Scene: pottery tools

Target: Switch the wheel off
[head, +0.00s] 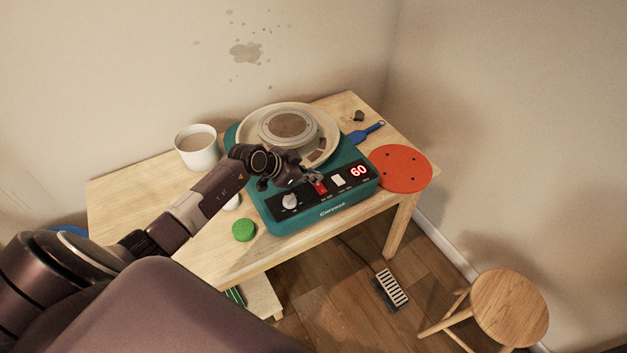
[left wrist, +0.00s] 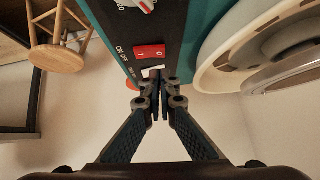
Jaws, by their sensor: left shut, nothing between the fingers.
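In the left wrist view the red switch (left wrist: 150,52) shows "I" and "O" marks beside an "ON OFF" label. My left gripper (head: 312,177) is shut and empty, its tips close to the panel by the red switch. In the left wrist view its tips (left wrist: 156,82) partly cover the white switch; contact cannot be told.
A round wheel head in a cream splash pan (head: 244,150) tops the wheel. A white bucket (head: 199,150), green lid-like disc (head: 244,230), orange bat (head: 402,168) and blue tool (head: 366,132) lie around it. A pedal (head: 390,289) and stool (head: 508,308) are on the floor.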

